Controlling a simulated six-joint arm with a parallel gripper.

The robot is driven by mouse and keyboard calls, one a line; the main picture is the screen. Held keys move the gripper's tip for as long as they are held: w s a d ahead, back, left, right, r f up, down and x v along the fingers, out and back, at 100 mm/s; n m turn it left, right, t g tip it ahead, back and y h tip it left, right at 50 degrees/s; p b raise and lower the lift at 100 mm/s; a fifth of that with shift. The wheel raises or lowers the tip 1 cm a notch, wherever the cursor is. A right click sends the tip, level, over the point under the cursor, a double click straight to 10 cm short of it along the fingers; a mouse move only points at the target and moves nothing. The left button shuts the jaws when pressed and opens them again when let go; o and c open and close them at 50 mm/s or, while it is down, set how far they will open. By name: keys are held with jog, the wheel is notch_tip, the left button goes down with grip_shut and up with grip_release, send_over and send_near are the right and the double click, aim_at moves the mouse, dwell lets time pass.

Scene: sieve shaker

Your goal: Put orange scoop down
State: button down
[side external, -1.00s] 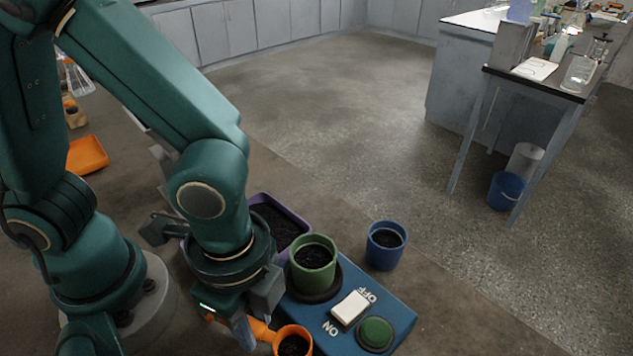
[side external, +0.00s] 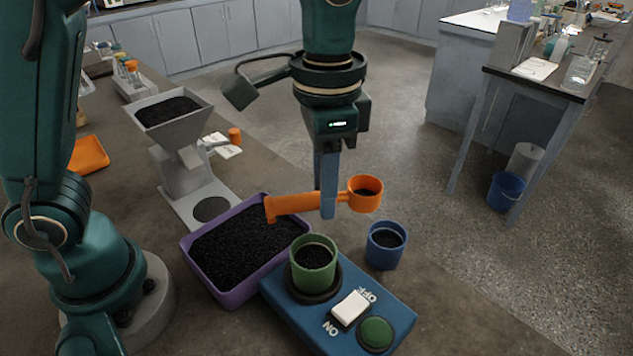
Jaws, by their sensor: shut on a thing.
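My gripper (side external: 328,197) is shut on the handle of the orange scoop (side external: 297,204). The scoop is held roughly level in the air, its cup to the right with dark material inside. It appears above the area between the purple tray (side external: 234,298) and the blue cup (side external: 383,256). The purple tray is full of dark granules and stands on the bench.
A green cup (side external: 313,274) of dark material sits on the blue shaker base (side external: 300,316), which has a white switch (side external: 350,308) and a green button (side external: 375,333). A grey hopper (side external: 183,135) stands behind the tray. An orange tray (side external: 88,155) lies at left.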

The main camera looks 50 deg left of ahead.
jog(key=w+a+n, duration=0.5)
jog(key=w+a, duration=0.3)
jog(key=a, duration=0.2)
jog(key=n, duration=0.6)
send_over(267, 169)
notch_tip(267, 169, down, 9)
jog(key=shift+f, duration=2.35)
jog(key=shift+f, duration=0.1)
jog(key=c, duration=1)
grip_release()
jog(key=o, duration=0.3)
